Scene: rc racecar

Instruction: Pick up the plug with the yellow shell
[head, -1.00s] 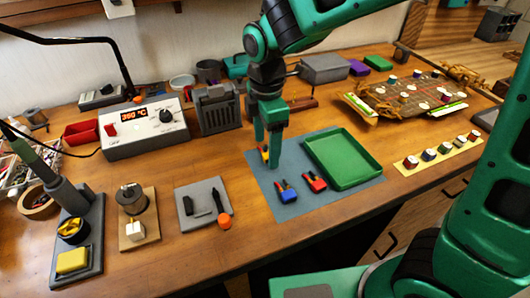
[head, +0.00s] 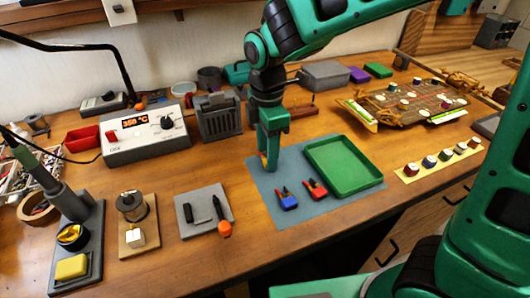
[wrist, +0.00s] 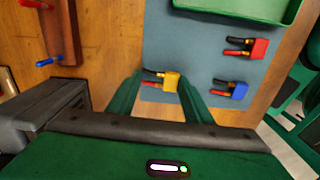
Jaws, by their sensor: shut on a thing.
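My gripper (head: 270,164) points down at the mat's left back corner and is shut on the yellow plug. A blue plug (head: 288,202) and a red plug (head: 317,191) lie apart from it on the blue-grey mat (head: 262,188).
A green tray (head: 343,167) sits on the mat's right side. A grey vented block (head: 217,116) stands behind and left of my gripper. A yellow strip with several small pieces (head: 414,178) is at right.

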